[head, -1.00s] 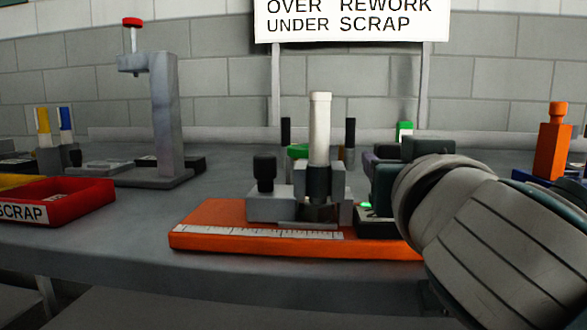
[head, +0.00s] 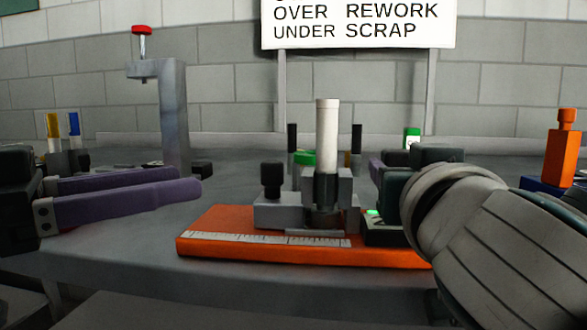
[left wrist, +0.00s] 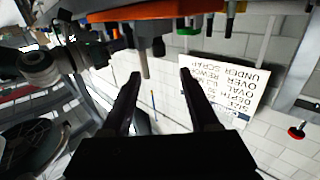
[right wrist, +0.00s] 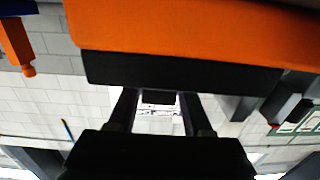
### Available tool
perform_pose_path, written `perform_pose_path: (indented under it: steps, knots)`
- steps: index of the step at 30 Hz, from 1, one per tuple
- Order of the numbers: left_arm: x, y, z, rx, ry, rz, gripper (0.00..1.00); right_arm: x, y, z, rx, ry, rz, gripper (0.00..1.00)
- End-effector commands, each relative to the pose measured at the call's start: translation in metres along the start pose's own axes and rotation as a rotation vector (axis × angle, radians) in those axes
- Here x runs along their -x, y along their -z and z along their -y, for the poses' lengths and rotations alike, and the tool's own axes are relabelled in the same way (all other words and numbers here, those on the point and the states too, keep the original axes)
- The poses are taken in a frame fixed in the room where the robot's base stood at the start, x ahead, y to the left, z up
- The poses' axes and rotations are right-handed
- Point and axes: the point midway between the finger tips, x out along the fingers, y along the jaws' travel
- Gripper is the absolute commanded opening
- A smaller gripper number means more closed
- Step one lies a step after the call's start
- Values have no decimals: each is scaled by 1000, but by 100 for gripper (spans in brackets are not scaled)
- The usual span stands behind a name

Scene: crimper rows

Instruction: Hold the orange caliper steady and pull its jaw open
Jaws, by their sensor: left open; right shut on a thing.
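The orange caliper (head: 222,222) lies at the bench front with a white scale strip along its edge. Its grey jaw (head: 277,211) carries a black knob (head: 271,178), and a pale upright cylinder (head: 327,135) stands beside it. My left gripper (head: 190,182) is open and empty, left of the caliper and apart from it. In the left wrist view the caliper (left wrist: 155,11) is upside down beyond the open fingers. My right gripper (right wrist: 158,112) is shut on a dark part under the caliper's black end (right wrist: 170,72); its grip is mostly hidden in the head view.
A grey stand with a red top (head: 173,110) rises at the back left. A green-topped item (head: 411,138) and an orange upright piece (head: 562,150) stand behind on the right. The bench front left of the caliper is clear.

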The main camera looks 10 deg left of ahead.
Motion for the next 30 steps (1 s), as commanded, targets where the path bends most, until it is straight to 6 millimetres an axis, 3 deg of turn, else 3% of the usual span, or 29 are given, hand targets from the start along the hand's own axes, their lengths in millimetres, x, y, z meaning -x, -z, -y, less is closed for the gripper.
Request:
perform_pose_path:
  steps: [6, 13, 18, 26, 30]
  knots:
    - [-48, 1, 0, 3, -2, -4, 61, 0, -1, 0, 0, 0, 1, 0]
    - [-85, 0, -1, 4, -2, 0, 61, 0, -1, 0, 0, 0, 1, 0]
    - [-96, -1, -1, 3, -3, 2, 61, 0, -1, 0, 1, 0, 1, 0]
    - [-97, -1, -1, 2, -2, 4, 61, 0, -1, 0, 1, 0, 1, 0]
    - [-97, -1, -1, 2, -2, 4, 45, 0, -1, 0, 1, 0, 1, 0]
